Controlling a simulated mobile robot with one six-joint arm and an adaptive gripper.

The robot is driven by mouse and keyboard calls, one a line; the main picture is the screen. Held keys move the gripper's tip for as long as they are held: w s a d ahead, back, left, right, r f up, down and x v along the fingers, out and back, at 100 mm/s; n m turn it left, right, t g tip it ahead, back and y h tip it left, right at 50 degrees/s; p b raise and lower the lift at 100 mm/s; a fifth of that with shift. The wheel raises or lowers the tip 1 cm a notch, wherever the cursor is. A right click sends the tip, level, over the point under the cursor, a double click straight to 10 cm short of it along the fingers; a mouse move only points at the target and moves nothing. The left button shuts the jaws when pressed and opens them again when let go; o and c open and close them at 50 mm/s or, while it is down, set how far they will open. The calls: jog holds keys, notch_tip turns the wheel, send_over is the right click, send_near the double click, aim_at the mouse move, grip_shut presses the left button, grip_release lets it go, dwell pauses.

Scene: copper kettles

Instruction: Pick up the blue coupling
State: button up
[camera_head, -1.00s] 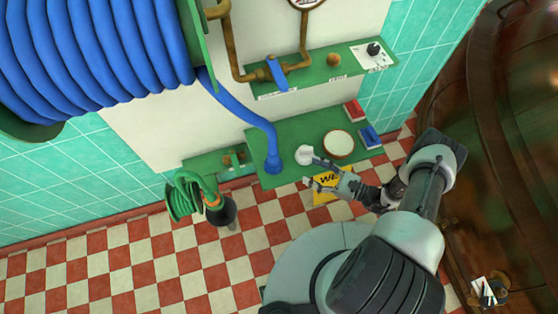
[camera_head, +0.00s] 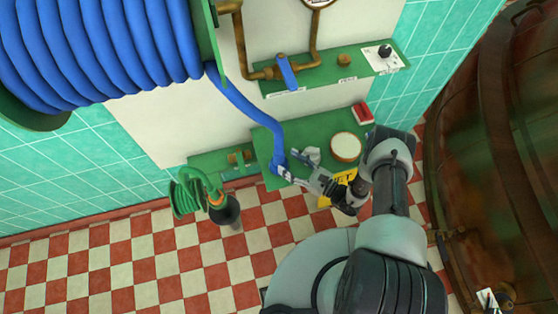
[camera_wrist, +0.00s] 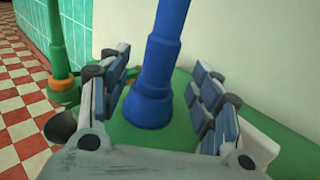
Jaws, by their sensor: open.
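The blue coupling (camera_wrist: 150,100) stands upright on the green shelf, at the lower end of the blue hose. In the head view the coupling (camera_head: 277,168) is partly hidden by my gripper (camera_head: 291,165). In the wrist view my gripper (camera_wrist: 158,95) is open, with one finger on each side of the coupling. Gaps show between the coupling and both sets of finger pads, wider on the right.
The green shelf (camera_head: 300,130) also holds a round white-topped container (camera_head: 345,147), a white object (camera_head: 312,155) beside my gripper and a red block (camera_head: 362,113). A coiled green hose (camera_head: 187,196) hangs left. The blue hose (camera_head: 245,105) rises to a large coil.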

aim_at(279, 155)
jog(key=b+x, duration=0.1)
jog(key=x, duration=0.4)
jog(key=shift+a+r, duration=0.15)
jog(key=shift+r, duration=0.05)
jog(key=shift+c, duration=0.5)
jog(key=c, duration=1)
jog(key=shift+r, duration=0.15)
notch_tip(279, 155, up, 20)
jog(key=p, duration=0.6)
jog(key=shift+p, duration=0.4)
jog(key=shift+w, duration=0.1)
